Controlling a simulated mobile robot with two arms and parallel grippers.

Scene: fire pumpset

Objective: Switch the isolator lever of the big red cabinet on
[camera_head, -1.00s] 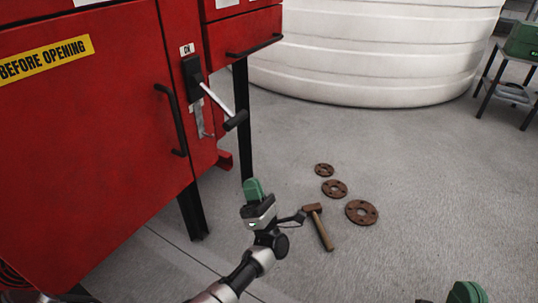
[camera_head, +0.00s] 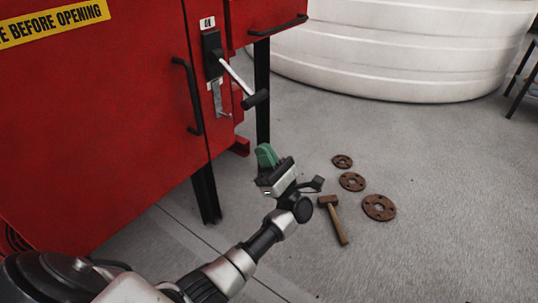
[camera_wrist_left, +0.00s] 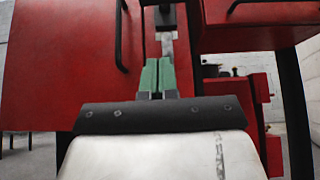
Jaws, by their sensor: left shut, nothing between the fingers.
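The big red cabinet (camera_head: 105,110) fills the left of the head view. Its isolator lever (camera_head: 237,77) is a pale rod with a black grip (camera_head: 255,99), sticking out and down to the right from a black switch block (camera_head: 212,54). A small label sits above the block. My left gripper (camera_head: 266,155) is below the lever and apart from it, its green fingers shut and empty. In the left wrist view the green fingers (camera_wrist_left: 157,77) are together, pointing up toward the cabinet front (camera_wrist_left: 60,65). The lever's grip is not clear there. My right gripper is not in view.
A black door handle (camera_head: 188,95) stands left of the switch, and another handle (camera_head: 278,27) is to its upper right. A hammer (camera_head: 333,217) and rusty flanges (camera_head: 378,207) lie on the floor at right. A white tank (camera_head: 400,50) stands behind.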

